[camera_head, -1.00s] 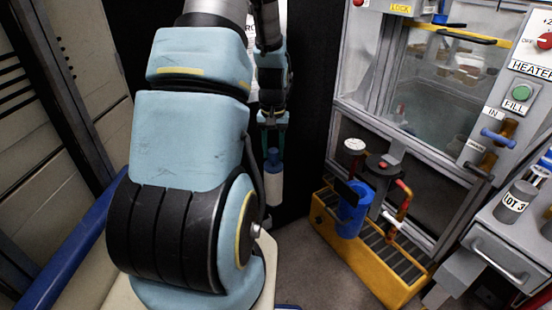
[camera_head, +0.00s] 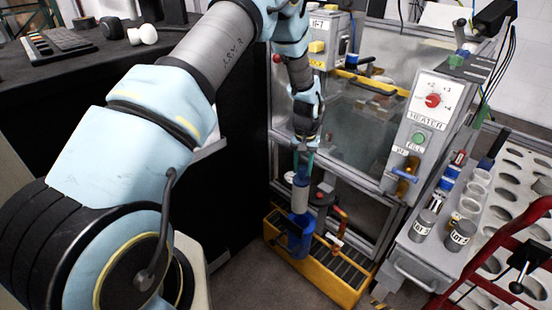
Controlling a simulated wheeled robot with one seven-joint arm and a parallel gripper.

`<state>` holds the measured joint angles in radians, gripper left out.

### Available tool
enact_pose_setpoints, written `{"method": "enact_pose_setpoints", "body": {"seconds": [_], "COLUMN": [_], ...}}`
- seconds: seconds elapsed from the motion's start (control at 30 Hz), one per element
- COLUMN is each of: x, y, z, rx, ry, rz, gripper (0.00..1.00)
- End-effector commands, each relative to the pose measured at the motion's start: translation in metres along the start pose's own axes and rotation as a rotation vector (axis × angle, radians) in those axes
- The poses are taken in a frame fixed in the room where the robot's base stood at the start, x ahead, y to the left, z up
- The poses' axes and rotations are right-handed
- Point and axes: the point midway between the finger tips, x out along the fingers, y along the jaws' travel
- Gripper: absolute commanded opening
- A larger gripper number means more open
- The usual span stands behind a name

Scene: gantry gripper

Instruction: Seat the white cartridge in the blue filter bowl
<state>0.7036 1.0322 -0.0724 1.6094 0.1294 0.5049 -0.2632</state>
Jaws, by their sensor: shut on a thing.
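My gripper (camera_head: 303,160) points down and is shut on the blue top of the white cartridge (camera_head: 299,201). The cartridge hangs upright and looks greyish white. The blue filter bowl (camera_head: 300,240) is at the yellow tray, right below the cartridge in the picture. The cartridge's lower end meets the bowl's upper edge in this view. I cannot tell whether it is above, in front of or just inside the bowl's mouth.
The yellow tray (camera_head: 345,290) with a dark grating lies below. A round dark filter head with a red pipe (camera_head: 337,232) stands close right of the cartridge. The glass-fronted cabinet (camera_head: 350,125) is behind. A grey cart with LOT canisters (camera_head: 460,235) stands right.

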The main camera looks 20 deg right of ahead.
Motion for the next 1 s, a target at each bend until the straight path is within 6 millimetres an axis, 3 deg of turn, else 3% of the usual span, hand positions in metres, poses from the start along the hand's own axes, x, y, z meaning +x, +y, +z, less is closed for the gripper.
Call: {"method": "enact_pose_setpoints", "body": {"seconds": [0.13,0.57,1.0], "x": [-0.002,-0.001,0.031], "y": [0.012,0.012,0.012], "z": [-0.001,-0.001,0.0], "rx": [0.016,0.015,0.015], "ry": [0.0,0.001,0.001], "rz": [0.0,0.0,0.0], "gripper": [0.0,0.0,0.0]}}
